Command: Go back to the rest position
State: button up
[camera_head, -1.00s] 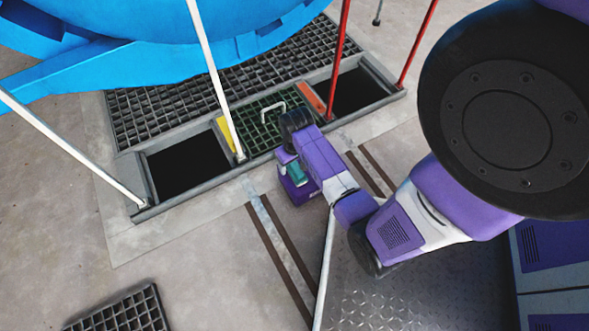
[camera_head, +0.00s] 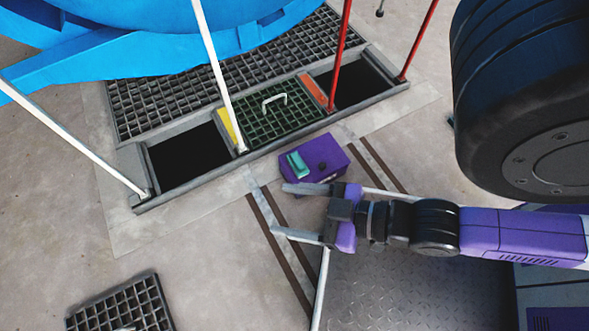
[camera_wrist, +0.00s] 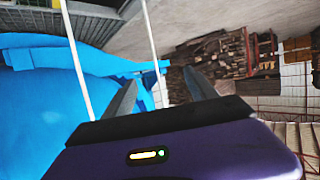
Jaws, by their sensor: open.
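My gripper (camera_head: 278,208) is in the lower middle of the head view, its two pale fingers spread apart and pointing left. Nothing is between them. The forearm reaches in from the right, above the diamond-plate platform. In the wrist view, the gripper's fingers (camera_wrist: 162,75) also stand apart and empty, with a blue structure (camera_wrist: 40,95) beyond them on the left. A green grate panel (camera_head: 262,120) with a white handle (camera_head: 274,101) lies in the floor frame, apart from the gripper.
Dark open pits lie left (camera_head: 188,157) and right (camera_head: 352,92) of the green panel. White (camera_head: 217,75) and red (camera_head: 341,50) poles rise beside them. A purple box (camera_head: 322,158) with a teal piece is near the fingers. A loose grate (camera_head: 120,305) lies lower left.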

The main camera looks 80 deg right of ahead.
jog(key=shift+t+y, duration=0.4)
jog(key=shift+t, duration=0.1)
jog(key=r, duration=0.3)
jog(key=a+r, duration=0.1)
jog(key=shift+s+a+r, duration=0.1)
jog(key=shift+s+r, duration=0.05)
jog(key=shift+s, duration=0.25)
